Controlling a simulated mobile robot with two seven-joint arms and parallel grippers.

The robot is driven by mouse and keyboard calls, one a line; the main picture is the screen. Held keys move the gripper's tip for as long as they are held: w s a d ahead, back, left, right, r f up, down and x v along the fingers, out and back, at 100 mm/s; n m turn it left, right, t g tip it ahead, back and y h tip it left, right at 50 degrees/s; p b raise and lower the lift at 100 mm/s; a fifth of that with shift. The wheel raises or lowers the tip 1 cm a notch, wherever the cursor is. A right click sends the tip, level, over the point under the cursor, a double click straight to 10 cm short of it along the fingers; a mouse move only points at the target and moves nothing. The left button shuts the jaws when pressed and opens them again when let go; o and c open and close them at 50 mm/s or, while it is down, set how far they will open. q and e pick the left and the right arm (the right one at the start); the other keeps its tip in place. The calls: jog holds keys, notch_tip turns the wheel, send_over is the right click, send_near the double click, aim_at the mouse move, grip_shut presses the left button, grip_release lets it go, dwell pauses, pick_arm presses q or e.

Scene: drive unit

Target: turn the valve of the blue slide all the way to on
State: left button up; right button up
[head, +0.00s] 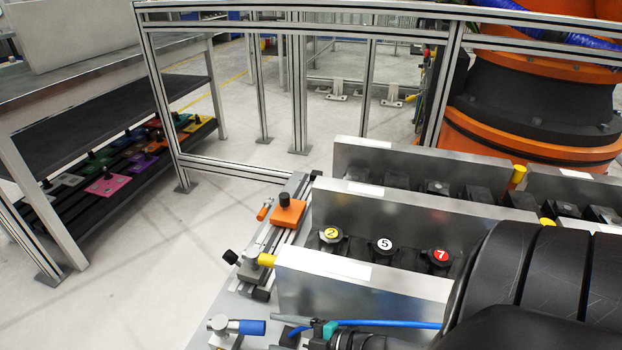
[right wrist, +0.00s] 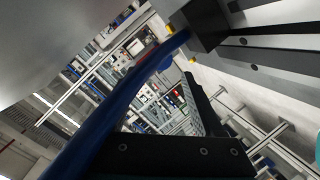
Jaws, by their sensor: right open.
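The valve of the blue slide shows at the bottom of the head view as a blue handle (head: 252,327) with a silver knob at its left end. The handle lies roughly crosswise, pointing right. The blue slide itself is mostly hidden by my arm or below the frame. My right gripper (head: 286,333) is open and just to the right of the blue handle, with its fingers pointing left. I cannot tell whether it touches the handle. The right wrist view shows dark gripper parts (right wrist: 170,157) along the bottom, but I cannot make out the valve there. My left gripper is not in view.
A blue hose (head: 385,323) runs beside my gripper and crosses the wrist view (right wrist: 110,115). A metal wall (head: 350,287) stands behind it. Farther back are a yellow handle (head: 266,260) and an orange handle (head: 264,210).

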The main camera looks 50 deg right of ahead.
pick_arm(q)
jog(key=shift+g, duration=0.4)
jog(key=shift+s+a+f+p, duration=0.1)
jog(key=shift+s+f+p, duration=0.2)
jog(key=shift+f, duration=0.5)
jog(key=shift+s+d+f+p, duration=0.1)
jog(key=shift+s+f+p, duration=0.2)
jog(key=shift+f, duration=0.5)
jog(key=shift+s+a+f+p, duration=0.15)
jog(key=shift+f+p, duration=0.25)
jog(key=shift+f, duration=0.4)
pick_arm(e)
jog(key=shift+v, duration=3.45)
